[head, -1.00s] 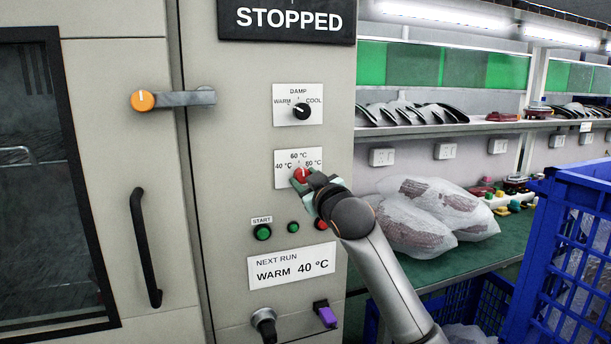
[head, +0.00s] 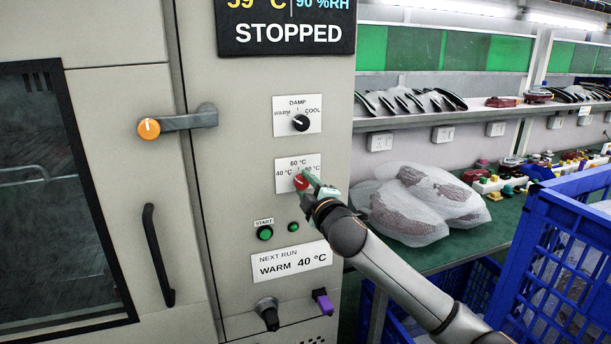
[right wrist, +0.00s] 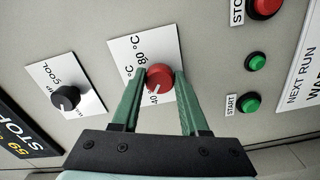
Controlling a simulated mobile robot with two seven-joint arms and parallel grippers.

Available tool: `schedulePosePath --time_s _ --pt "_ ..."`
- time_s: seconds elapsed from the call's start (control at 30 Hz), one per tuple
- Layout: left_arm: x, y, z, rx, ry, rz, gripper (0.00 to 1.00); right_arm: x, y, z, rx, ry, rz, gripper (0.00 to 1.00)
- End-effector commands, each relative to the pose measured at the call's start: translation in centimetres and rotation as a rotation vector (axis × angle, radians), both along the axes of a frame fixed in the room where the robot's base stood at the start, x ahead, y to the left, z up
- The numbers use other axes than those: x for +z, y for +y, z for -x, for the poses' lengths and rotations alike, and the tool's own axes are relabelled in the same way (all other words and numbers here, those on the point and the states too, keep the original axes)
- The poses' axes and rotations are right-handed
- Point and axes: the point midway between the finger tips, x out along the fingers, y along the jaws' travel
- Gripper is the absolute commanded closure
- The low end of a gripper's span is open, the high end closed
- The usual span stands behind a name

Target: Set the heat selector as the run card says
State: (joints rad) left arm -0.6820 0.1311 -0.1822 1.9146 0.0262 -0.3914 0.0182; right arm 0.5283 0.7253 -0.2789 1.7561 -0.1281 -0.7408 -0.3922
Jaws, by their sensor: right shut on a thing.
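The heat selector is a red knob (head: 301,182) on a white plate marked 40, 60 and 80 °C, on the cabinet front. My right gripper (head: 309,186) is shut on it, partly hiding the plate. In the right wrist view the two green fingers of the gripper (right wrist: 160,88) sit on either side of the red knob (right wrist: 160,77). The knob's white mark points toward the 40 °C label. The run card (head: 291,261) reads NEXT RUN, WARM 40 °C. My left gripper is not in view.
Above is the black damp knob (head: 300,122), its mark toward WARM. Below are the green start button (head: 264,233) and a smaller green button (head: 293,227). The display (head: 287,27) reads STOPPED. A blue crate (head: 560,225) stands at right, beside a bench with wrapped parts (head: 415,205).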

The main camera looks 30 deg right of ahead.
Motion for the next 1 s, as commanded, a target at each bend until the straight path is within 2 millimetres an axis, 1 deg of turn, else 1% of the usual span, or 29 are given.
schedulePosePath --time_s 0.03,0.23,0.43,0.83,0.87,1.0 --pt "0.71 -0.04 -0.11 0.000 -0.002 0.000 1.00 0.27 -0.02 0.02 0.000 0.007 0.026 1.00" --pt "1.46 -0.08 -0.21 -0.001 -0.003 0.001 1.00 0.15 0.01 0.00 0.000 0.025 0.099 1.00" --pt "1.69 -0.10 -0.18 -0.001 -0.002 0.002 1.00 0.08 -0.01 -0.01 0.000 0.031 0.132 1.00" --pt "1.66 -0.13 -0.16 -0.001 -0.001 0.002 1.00 0.05 -0.02 -0.01 0.000 0.032 0.138 1.00" --pt "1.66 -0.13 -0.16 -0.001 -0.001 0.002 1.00 0.04 -0.03 0.00 0.000 0.032 0.138 0.54" --pt "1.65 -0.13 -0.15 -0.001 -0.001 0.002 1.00 0.04 -0.03 0.00 0.000 0.032 0.137 0.38"
